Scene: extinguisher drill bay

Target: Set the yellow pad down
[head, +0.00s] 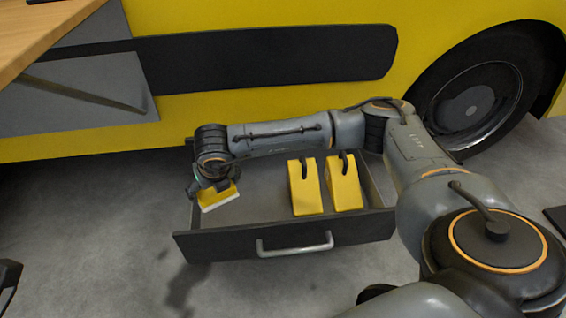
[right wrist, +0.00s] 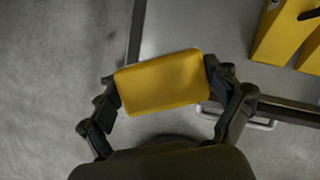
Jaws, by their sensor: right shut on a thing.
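The yellow pad (right wrist: 162,83) is held between the two fingers of my right gripper (right wrist: 162,88), which is shut on it. In the head view the pad (head: 218,196) shows a yellow top and a pale lower edge. My right gripper (head: 214,184) holds it over the left part of the open drawer (head: 262,203). I cannot tell whether the pad touches the drawer floor. In the head view my left gripper is not clearly seen; only a dark part shows at the lower left edge.
Two yellow wedge-shaped chocks (head: 306,188) with black handles stand in the drawer, right of the pad. The drawer front has a grey handle (head: 295,245). A yellow vehicle (head: 260,20) with a dark wheel (head: 485,100) stands behind. A wooden tabletop (head: 35,30) is at upper left.

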